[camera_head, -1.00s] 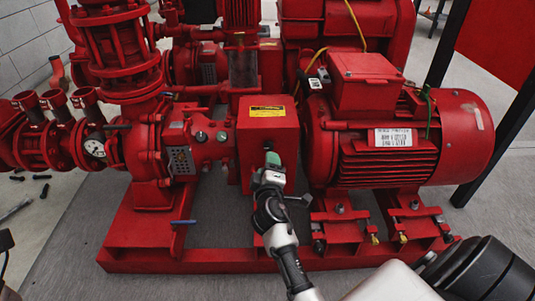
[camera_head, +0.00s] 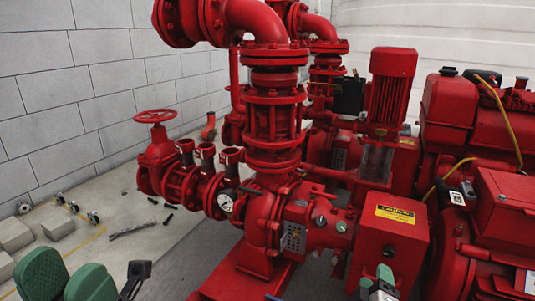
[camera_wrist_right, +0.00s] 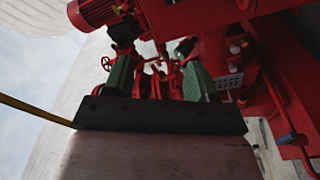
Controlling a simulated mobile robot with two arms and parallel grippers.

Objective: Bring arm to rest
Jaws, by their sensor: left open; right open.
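My left gripper (camera_head: 66,268) shows at the bottom left of the head view. Its two green finger pads are spread apart with nothing between them. My right gripper (camera_head: 382,280) shows only in small part at the bottom edge of the head view, in front of a red box with a yellow label (camera_head: 396,213). The gap between it and the box cannot be judged there. In the right wrist view its two green fingers (camera_wrist_right: 160,78) stand wide apart with nothing gripped. Red pump parts lie beyond them. Most of both arms is out of view.
The red pumpset's flanged pipe column (camera_head: 273,120) stands in the middle of the head view, with a handwheel valve (camera_head: 157,135) to its left. A red motor (camera_head: 391,87) stands behind. Grey blocks (camera_head: 58,226) and small parts lie on the floor at left, before a block wall (camera_head: 70,85).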

